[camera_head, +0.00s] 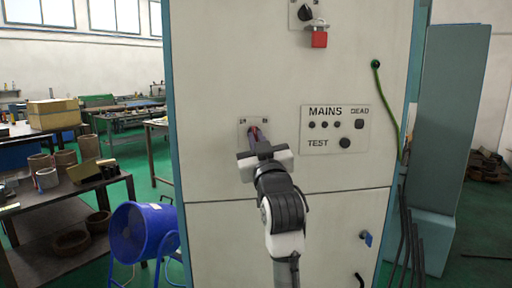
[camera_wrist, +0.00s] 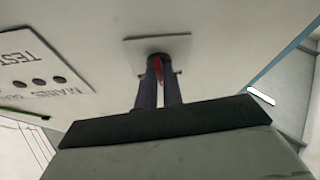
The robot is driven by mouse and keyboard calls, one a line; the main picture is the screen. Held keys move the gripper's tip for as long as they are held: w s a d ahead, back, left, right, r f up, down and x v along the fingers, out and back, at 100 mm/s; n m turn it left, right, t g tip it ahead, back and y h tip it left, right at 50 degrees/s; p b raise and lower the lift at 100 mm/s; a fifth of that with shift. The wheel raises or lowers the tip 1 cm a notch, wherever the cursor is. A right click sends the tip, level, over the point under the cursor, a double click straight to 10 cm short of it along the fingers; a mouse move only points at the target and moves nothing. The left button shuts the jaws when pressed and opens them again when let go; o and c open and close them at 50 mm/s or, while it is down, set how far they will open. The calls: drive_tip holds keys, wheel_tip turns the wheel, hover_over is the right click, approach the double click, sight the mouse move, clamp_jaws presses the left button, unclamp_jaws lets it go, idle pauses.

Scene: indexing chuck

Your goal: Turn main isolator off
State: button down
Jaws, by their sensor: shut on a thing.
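The main isolator's small grey plate (camera_head: 242,135) is on the pale cabinet front, left of the MAINS panel. Its red handle (camera_wrist: 159,70) shows between my two dark fingers in the wrist view, with the plate (camera_wrist: 150,44) just beyond. My gripper (camera_head: 258,137) reaches up to the plate and is shut on the red handle, one finger on each side. The fingers hide most of the handle, so its exact angle is hard to tell. Small marks at the plate's top corners are too small to read surely.
The MAINS/TEST panel (camera_head: 335,132) with lamps and dark knobs is right of the isolator. A black rotary switch (camera_head: 306,13) and a red padlock (camera_head: 319,39) are above. A green cable (camera_head: 388,100) hangs at right. A blue fan (camera_head: 140,232) stands at lower left.

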drive_tip(key=shift+d+r+n+g+y+b, duration=0.1)
drive_tip(key=shift+n+g+y+b, duration=0.4)
drive_tip(key=shift+n, duration=0.9)
drive_tip(key=shift+d+n+g+y+b, duration=0.1)
drive_tip(key=shift+n+y+b, duration=0.2)
drive_tip(key=shift+n+y, duration=0.8)
drive_tip(key=shift+n, duration=0.5)
drive_tip(key=c, duration=1.5)
unclamp_jaws()
drive_tip(key=shift+c, duration=0.2)
drive_tip(key=b+v, duration=0.4)
drive_tip(key=v, duration=0.9)
drive_tip(key=shift+s, duration=0.4)
